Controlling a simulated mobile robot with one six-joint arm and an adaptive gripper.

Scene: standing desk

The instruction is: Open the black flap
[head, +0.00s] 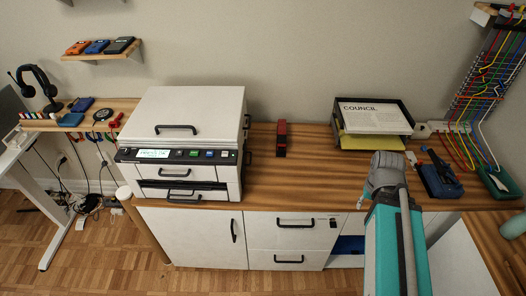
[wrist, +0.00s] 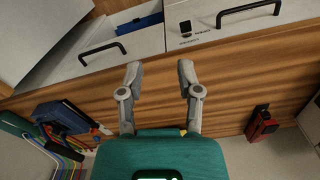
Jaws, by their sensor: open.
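No part is clearly recognisable as the black flap; a dark strip (head: 183,185) crosses the lower front of the white printer (head: 193,112), but I cannot tell if it is a flap. My gripper (wrist: 159,67) is open, its two grey fingers apart with nothing between them. In the wrist view it points toward the wooden desk edge and the white drawers. In the head view my arm reaches up from the lower right, well to the right of the printer, and the fingertips are hard to make out.
The white drawers (head: 285,239) have black handles and sit under the desktop (head: 300,178). A red stapler (head: 281,138) stands behind, and a black paper tray (head: 340,128) is at the back right. A blue device (head: 437,177) lies right of my arm. The desktop between printer and arm is clear.

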